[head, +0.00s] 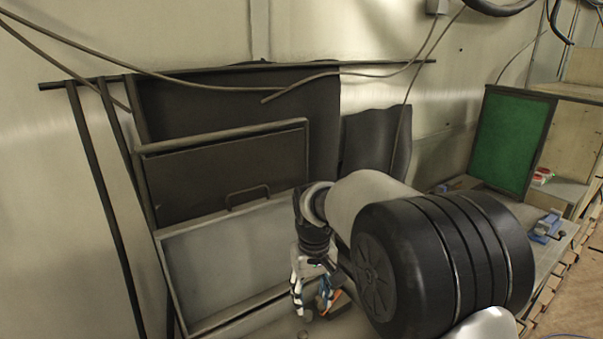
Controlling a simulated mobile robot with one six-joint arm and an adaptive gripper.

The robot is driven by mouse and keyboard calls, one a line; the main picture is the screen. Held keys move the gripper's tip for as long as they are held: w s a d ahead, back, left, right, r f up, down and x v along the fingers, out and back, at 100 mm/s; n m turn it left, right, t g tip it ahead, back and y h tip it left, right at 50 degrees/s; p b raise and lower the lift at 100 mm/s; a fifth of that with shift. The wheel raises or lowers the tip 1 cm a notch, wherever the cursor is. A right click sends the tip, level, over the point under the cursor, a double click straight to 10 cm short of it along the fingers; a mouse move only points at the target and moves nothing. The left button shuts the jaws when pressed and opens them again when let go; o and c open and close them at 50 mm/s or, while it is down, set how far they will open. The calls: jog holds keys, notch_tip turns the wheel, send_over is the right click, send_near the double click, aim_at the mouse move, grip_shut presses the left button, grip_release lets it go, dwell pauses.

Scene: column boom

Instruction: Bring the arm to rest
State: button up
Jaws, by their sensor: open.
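My arm reaches in from the lower right of the head view, with its large dark joint close to the camera. My gripper (312,296) hangs down from the wrist near the bottom middle of the picture. Its fingers are apart. It is in front of the dark panels and the pale tray-like frame. A small brown and blue item (331,300) shows just right of the fingers; I cannot tell what it is or whether it touches them. My arm hides much of the surface behind it.
A framed dark panel with a handle (226,172) and a pale framed panel (225,254) lean at the left. A green board (511,139) stands at the right by a wooden shelf (572,145). A blue vise-like tool (547,226) sits on the bench. Cables hang along the wall.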

jog(key=s+d+r+m+t+b, duration=0.1)
jog(key=s+d+r, duration=0.3)
jog(key=s, duration=0.4)
jog(key=s+d+r+m+t+b, duration=0.1)
jog(key=s+d+r+b, duration=0.1)
jog(key=s+d+r, duration=0.4)
jog(key=s+d+f+t+b, duration=0.1)
jog(key=s+f, duration=0.1)
jog(key=s, duration=0.6)
jog(key=s+f+m+t+b, duration=0.1)
jog(key=s+f, duration=0.2)
jog(key=s, duration=0.4)
jog(key=shift+s+d+f+m, duration=0.2)
jog(key=shift+s+d+m, duration=0.1)
jog(key=shift+s+d, duration=0.1)
jog(key=shift+w, duration=0.1)
